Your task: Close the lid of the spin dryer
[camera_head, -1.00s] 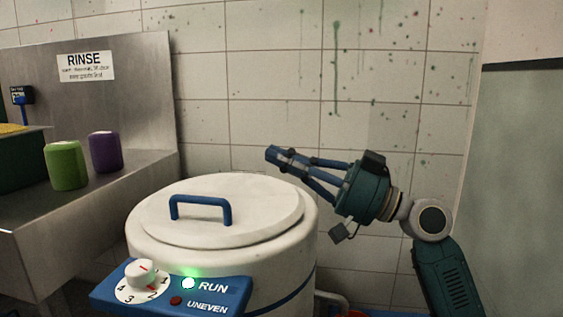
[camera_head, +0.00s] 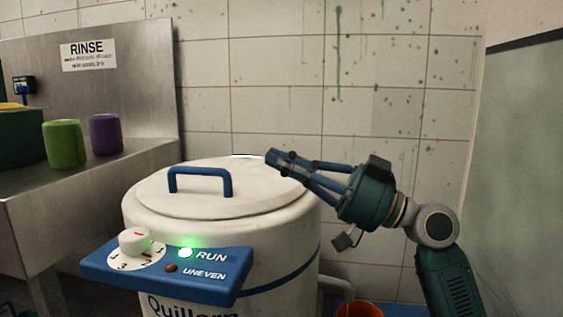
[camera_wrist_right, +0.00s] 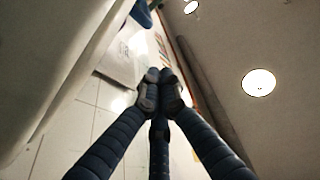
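The white spin dryer (camera_head: 270,232) stands in the middle of the head view. Its round white lid (camera_head: 208,205) lies flat on top, with a blue handle (camera_head: 200,181). The lid looks shut. The blue control panel (camera_head: 218,285) on the front has a white dial, and a green light glows beside RUN. My right gripper (camera_head: 274,157) is at the lid's right rear edge, fingertips pointing left. I cannot tell if it touches the lid. In the right wrist view the fingers (camera_wrist_right: 160,80) come together at their tips with nothing between them. My left gripper is not in view.
A steel sink unit (camera_head: 120,165) with a RINSE sign stands at the left. A green container (camera_head: 64,145) and a purple container (camera_head: 105,134) stand on it. An orange bucket (camera_head: 358,310) is low at the right of the dryer. A tiled wall is behind.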

